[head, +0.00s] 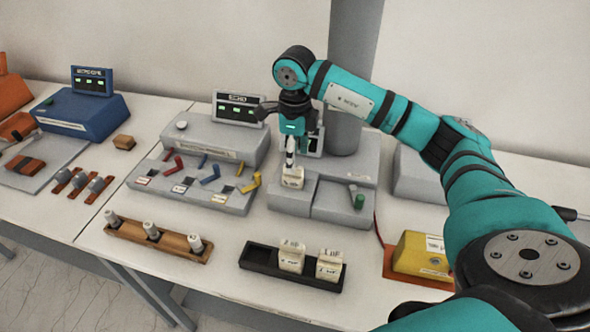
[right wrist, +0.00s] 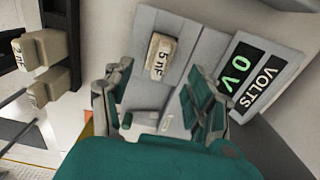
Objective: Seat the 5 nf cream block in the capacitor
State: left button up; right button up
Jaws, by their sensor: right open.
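The cream block marked 5 nF (right wrist: 160,57) sits on the grey capacitor unit (right wrist: 150,20), label facing the wrist camera. In the head view the block (head: 292,178) stands on the left part of the capacitor unit (head: 290,203), just below my right gripper (head: 290,158). In the right wrist view my right gripper (right wrist: 162,92) is open, its fingers apart on either side, with the block ahead of them and apart from both. How deep the block sits in the unit cannot be told. My left gripper is not in view.
A black rack (head: 262,258) holds two other cream blocks (head: 291,256) (head: 329,264). A wooden rack (head: 130,231) holds several white cylinders. A grey switch unit (head: 190,190) stands left; a yellow box (head: 422,255) stands right. A display (right wrist: 246,75) reads 0 V.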

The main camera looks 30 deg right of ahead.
notch_tip(320, 180, up, 7)
jog(key=b, duration=0.1)
jog(key=shift+r, duration=0.1)
dwell(0.5)
